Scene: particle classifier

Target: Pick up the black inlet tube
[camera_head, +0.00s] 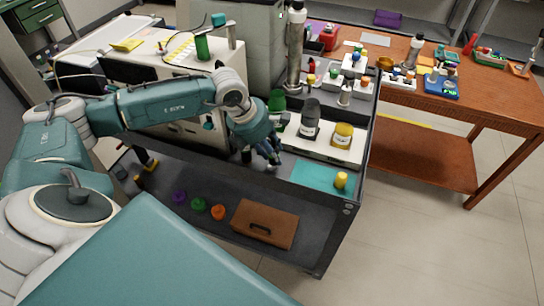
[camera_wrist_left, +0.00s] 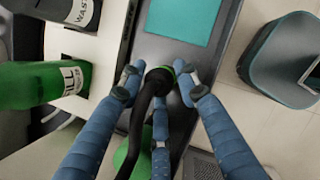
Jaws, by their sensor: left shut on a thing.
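The black inlet tube (camera_wrist_left: 148,98) shows in the left wrist view between my left fingers, with a bright green piece at its upper end. My left gripper (camera_wrist_left: 160,85) has its blue segmented fingers shut on it. In the head view, my left gripper (camera_head: 273,156) is above the front of the dark cart top, just left of the teal mat. The tube is too small and covered to make out there. The tube's lower part runs toward the palm in the wrist view, over a green thing that is partly hidden. My right gripper is not in view.
The grey waste bottle (camera_head: 310,115) and a yellow-labelled bottle (camera_head: 342,134) stand in a white rack behind the gripper. A green bottle (camera_wrist_left: 40,85) is close by. A brown case (camera_head: 262,222) lies on the lower shelf.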

